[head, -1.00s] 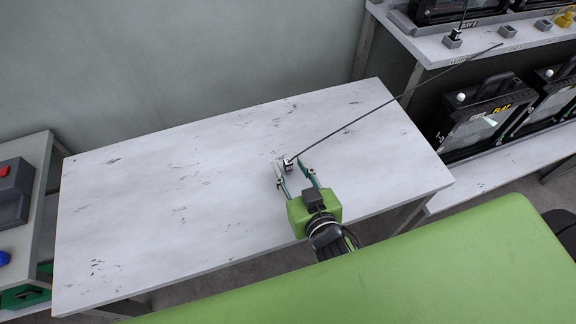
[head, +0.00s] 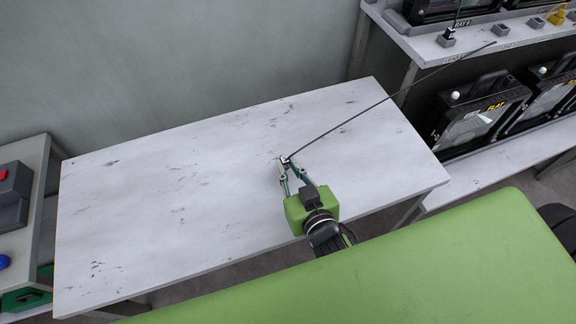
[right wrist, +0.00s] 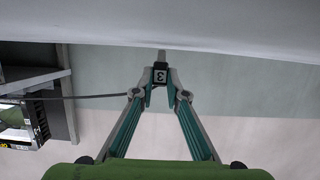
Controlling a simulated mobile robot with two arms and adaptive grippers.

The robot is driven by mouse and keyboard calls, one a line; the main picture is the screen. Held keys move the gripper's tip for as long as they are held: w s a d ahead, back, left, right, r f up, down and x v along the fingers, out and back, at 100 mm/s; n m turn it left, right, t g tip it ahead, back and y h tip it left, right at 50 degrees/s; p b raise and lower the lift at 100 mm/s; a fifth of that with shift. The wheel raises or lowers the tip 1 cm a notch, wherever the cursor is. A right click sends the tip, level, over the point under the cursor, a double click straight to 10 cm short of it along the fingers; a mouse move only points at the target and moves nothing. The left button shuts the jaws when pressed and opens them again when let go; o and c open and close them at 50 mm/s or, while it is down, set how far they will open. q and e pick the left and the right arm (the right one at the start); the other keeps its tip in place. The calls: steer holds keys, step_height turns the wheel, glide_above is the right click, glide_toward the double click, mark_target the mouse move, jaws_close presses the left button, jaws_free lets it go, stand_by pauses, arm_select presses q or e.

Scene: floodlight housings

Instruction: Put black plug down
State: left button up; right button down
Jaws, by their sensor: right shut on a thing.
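I cannot tell whether the plug touches the table. My left gripper is not in view.
The table around the plug is bare apart from dark scuff marks. At the right, a shelf (head: 425,58) holds sockets, with floodlight housings (head: 480,115) below. A bench with a grey box (head: 12,200) stands at the left. A green surface (head: 400,270) fills the lower right.

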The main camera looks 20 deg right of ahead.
mark_target(288, 161)
step_height(288, 161, up, 3)
steer(key=p, duration=0.3)
steer(key=shift+r, duration=0.2)
steer(key=s+d+r+p, duration=0.3)
steer(key=s+r+p, duration=0.6)
steer(key=s, duration=0.4)
steer(key=shift+s+d+p, duration=0.25)
steer(key=shift+p, duration=0.25)
